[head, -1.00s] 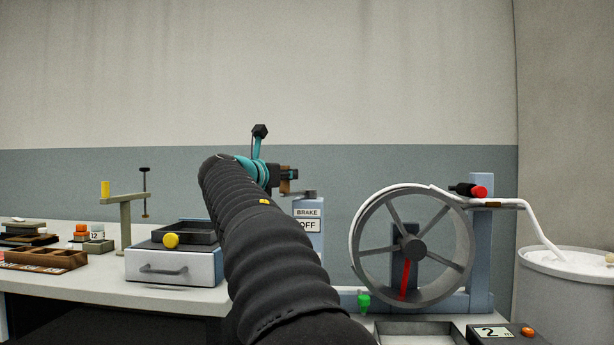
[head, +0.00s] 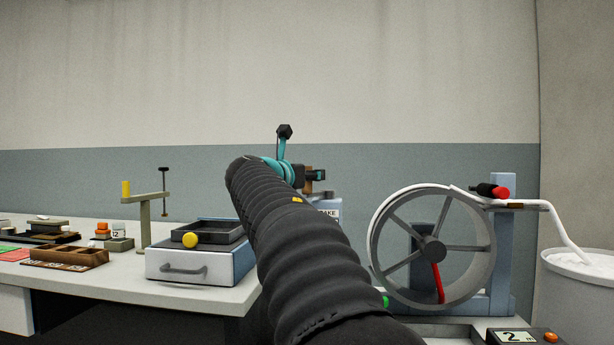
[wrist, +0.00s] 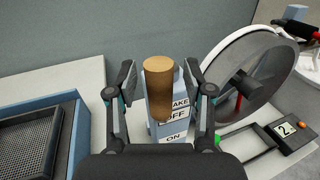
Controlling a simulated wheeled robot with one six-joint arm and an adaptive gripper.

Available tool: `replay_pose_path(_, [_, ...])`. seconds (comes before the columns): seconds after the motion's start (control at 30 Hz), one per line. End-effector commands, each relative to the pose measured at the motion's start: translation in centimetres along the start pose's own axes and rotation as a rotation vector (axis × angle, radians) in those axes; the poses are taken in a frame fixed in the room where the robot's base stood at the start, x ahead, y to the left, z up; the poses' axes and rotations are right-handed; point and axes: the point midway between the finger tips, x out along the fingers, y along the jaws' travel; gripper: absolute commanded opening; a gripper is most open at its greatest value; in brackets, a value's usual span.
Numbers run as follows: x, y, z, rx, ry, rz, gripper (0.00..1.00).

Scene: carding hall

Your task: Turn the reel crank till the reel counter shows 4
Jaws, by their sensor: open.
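The reel (head: 383,225) is a large grey spoked wheel with a white rim, standing at the right in the head view. One red part (head: 438,283) runs down from its hub. The reel counter (head: 513,337) reads 2; it also shows in the wrist view (wrist: 285,130). My gripper (wrist: 159,75) is open, its fingers on either side of an upright wooden handle (wrist: 158,80), with gaps at both sides. Behind the handle is the blue brake box (wrist: 154,130), with OFF and ON labels. In the head view my arm partly hides this box (head: 328,212). I cannot make out a separate reel crank.
A white drawer unit (head: 200,268) with a black tray (head: 215,232) and yellow knob stands left of my arm. A white bin (head: 580,290) is at far right. A red-ended part (head: 500,192) sits beside the reel top. A green piece (wrist: 216,142) is near the box.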

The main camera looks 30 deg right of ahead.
Motion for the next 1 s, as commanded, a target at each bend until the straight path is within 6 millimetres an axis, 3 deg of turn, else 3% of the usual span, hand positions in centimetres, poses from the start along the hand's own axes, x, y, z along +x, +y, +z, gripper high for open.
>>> replay_pose_path(0.17, [-1.6,0.0,0.1,0.001,0.0,0.002,0.52])
replay_pose_path(0.6, [-9.8,0.0,0.1,0.001,-0.001,0.003,0.52])
replay_pose_path(0.8, [-11.7,0.0,0.1,0.001,-0.001,0.002,0.52])
replay_pose_path(1.0, [-12.0,0.0,0.0,0.0,0.0,0.0,0.52])
